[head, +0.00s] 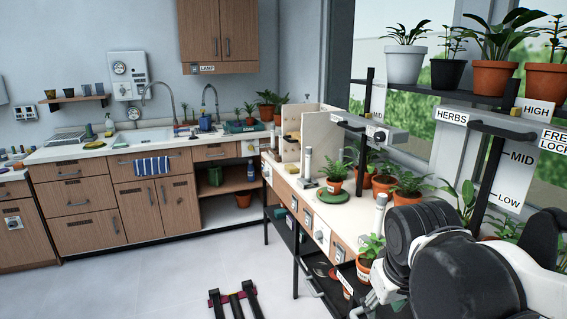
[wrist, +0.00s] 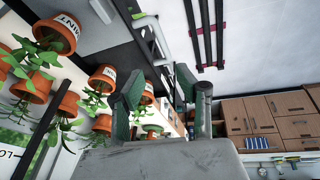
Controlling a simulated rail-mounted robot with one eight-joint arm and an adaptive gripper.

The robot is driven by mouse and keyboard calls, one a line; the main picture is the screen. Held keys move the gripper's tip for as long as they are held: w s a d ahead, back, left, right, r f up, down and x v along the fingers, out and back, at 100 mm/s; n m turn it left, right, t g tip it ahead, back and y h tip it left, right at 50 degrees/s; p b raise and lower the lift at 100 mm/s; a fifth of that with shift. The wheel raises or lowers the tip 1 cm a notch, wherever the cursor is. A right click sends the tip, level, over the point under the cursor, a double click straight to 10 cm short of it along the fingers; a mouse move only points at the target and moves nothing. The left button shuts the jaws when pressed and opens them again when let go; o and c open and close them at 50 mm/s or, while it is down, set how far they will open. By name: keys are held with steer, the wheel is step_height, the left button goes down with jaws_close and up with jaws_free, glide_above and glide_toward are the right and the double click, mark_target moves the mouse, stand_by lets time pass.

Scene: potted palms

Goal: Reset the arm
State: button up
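My arm (head: 440,255) fills the lower right of the head view, beside the plant bench. In the wrist view my gripper (wrist: 160,88) shows two green-padded fingers standing apart, with nothing held between them. The wrist picture is turned over, so the floor is at the top. A pot labelled MINT (wrist: 69,22) and several other terracotta pots lie to the left of the fingers in that view. In the head view my fingers cannot be made out clearly.
The plant bench (head: 290,178) carries potted plants and a green round mat (head: 333,196). A shelf labelled HERBS (head: 450,116) stands close at right. A counter with a sink (head: 140,135) runs along the back. The floor (head: 180,285) is mostly clear around a dark rail.

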steer(key=s+t, duration=0.1)
steer(key=s, duration=0.1)
steer(key=s+m+t, duration=0.1)
steer(key=s+d+r+m+t, duration=0.1)
steer(key=s, duration=0.1)
steer(key=shift+s+r+y, duration=0.1)
steer(key=shift+s+y, duration=0.2)
steer(key=shift+s, duration=0.05)
stand_by(1.1)
